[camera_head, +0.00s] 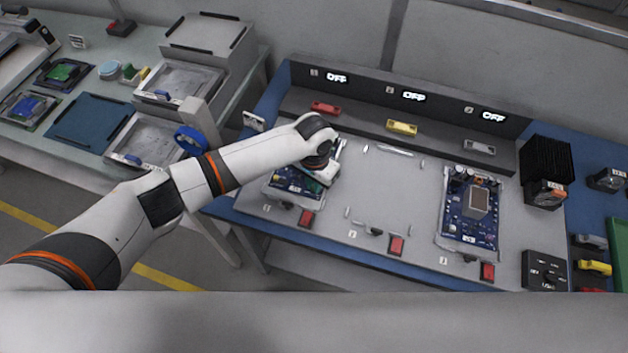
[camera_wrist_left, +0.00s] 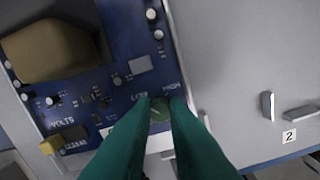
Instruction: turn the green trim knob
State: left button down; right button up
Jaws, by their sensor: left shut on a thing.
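The green trim knob (camera_wrist_left: 159,109) sits on the blue circuit board (camera_wrist_left: 120,30) near the "HIGH" marking in the left wrist view. My left gripper (camera_wrist_left: 161,104) is shut on the knob, one dark teal finger on either side. The fingers hide part of the knob and the board below it. In the head view my left gripper (camera_head: 318,178) points down over the left board (camera_head: 284,180) on the grey bench panel, and my wrist hides the knob there. My right gripper is in neither view.
A brown block (camera_wrist_left: 48,50) and a yellow part (camera_wrist_left: 50,145) rise from the board beside my fingers. A second board (camera_head: 470,228) stands at the right station. The middle station is bare. Red switches (camera_head: 306,217) line the front, and displays (camera_head: 413,96) at the back read OFF.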

pick_arm(q)
jog(key=shift+m, duration=0.3)
jog(key=m+p, duration=0.1)
jog(key=m, duration=0.1)
jog(key=shift+m, duration=0.4)
jog(key=m+p, duration=0.1)
jog(key=m, duration=0.3)
jog(key=shift+m, duration=0.3)
jog(key=m, duration=0.4)
jog(key=shift+m, duration=0.3)
jog(key=m, duration=0.4)
jog(key=shift+m, duration=0.3)
jog(key=c, duration=1.4)
grip_release()
